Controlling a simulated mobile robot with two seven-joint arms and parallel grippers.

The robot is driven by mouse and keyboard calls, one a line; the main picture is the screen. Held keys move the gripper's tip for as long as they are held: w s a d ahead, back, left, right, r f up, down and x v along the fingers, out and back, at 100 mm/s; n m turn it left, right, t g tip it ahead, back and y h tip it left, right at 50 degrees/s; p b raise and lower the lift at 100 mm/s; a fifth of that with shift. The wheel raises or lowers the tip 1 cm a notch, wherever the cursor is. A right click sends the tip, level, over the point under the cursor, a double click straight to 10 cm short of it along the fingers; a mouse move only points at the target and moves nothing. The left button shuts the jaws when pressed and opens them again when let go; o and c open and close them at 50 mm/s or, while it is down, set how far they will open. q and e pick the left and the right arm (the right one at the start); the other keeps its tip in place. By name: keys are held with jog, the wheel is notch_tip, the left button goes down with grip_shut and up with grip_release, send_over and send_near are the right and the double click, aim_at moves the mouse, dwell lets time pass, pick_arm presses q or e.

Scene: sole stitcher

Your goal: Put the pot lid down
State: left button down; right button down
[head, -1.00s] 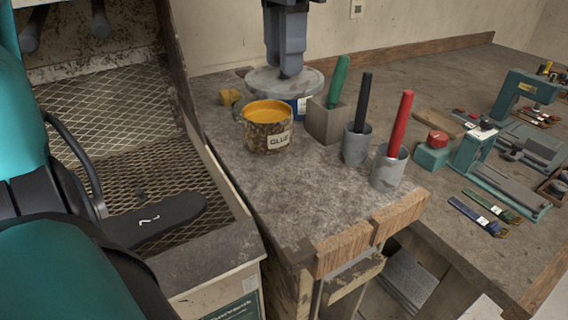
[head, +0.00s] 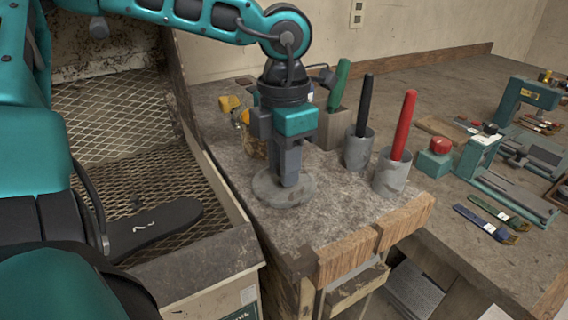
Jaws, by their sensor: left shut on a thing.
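My left gripper (head: 290,178) points down over the front part of the bench and is shut on the round grey pot lid (head: 268,190). The lid is flat, at or just above the bench top; I cannot tell whether it touches. The glue pot (head: 250,140), with yellow glue, stands behind and is mostly hidden by my gripper. My right gripper is not in view.
A wooden block with a green-handled tool (head: 339,82), a grey cup (head: 357,150) with a black handle and a grey cup (head: 390,174) with a red handle stand right of the lid. The bench's front edge (head: 345,255) is close. A wire-mesh tray (head: 110,120) lies left.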

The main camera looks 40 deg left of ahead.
pick_arm(q)
jog(key=shift+f, duration=0.25)
jog(key=c, duration=0.9)
grip_release()
jog(key=shift+r, duration=0.1)
jog(key=shift+r, duration=0.1)
notch_tip(320, 180, up, 12)
jog(key=p, duration=0.1)
jog(key=shift+p, duration=0.4)
